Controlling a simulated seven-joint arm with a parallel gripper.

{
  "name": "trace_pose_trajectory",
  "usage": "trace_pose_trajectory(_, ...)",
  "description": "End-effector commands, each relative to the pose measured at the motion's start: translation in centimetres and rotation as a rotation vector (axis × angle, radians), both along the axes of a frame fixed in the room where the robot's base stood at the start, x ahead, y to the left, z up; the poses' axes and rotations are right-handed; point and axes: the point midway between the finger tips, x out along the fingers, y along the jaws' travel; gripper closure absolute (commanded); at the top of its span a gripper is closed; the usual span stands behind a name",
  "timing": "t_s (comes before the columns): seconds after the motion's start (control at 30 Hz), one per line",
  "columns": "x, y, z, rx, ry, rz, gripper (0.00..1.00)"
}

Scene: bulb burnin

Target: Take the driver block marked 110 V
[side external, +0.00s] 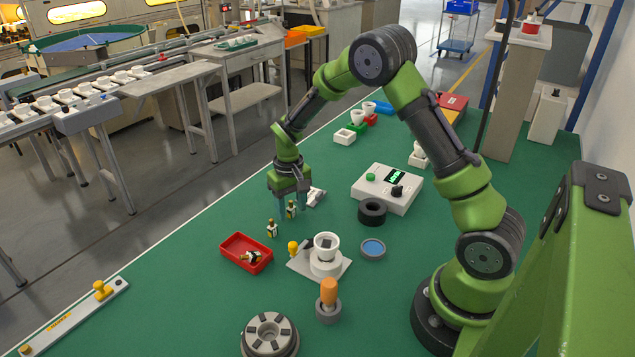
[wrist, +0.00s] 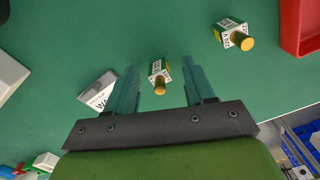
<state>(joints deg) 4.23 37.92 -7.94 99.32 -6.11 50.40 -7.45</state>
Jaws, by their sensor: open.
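Two small driver blocks with white labels, yellow-green sides and brass knobs stand on the green bench. One block (wrist: 157,72) is between the fingers of my gripper (wrist: 161,70) in the wrist view. The other block (wrist: 230,32) stands outside the fingers, to the upper right. Their printed labels are too small to read surely. In the side view my gripper (side external: 287,206) points down, open, with the nearer block (side external: 291,208) between its fingers; the second block (side external: 271,228) stands just in front. I cannot tell whether the fingers touch the block.
A red tray (side external: 238,240) holding a similar block lies front left of my gripper. A white socket stand (side external: 326,262), a black ring (side external: 372,212) and a control box (side external: 380,187) stand to the right.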

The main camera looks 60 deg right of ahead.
Motion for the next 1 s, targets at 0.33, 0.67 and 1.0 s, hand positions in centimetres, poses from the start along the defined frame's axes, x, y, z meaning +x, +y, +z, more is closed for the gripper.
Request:
trace_pose_trajectory(0.33, 0.00, -0.02, 0.01, 0.000, -0.001, 0.000, 0.70)
trace_pose_trajectory(0.67, 0.00, -0.03, 0.03, 0.000, 0.000, 0.000, 1.00)
trace_pose_trajectory(1.0, 0.00, -0.03, 0.03, 0.000, 0.000, 0.000, 1.00)
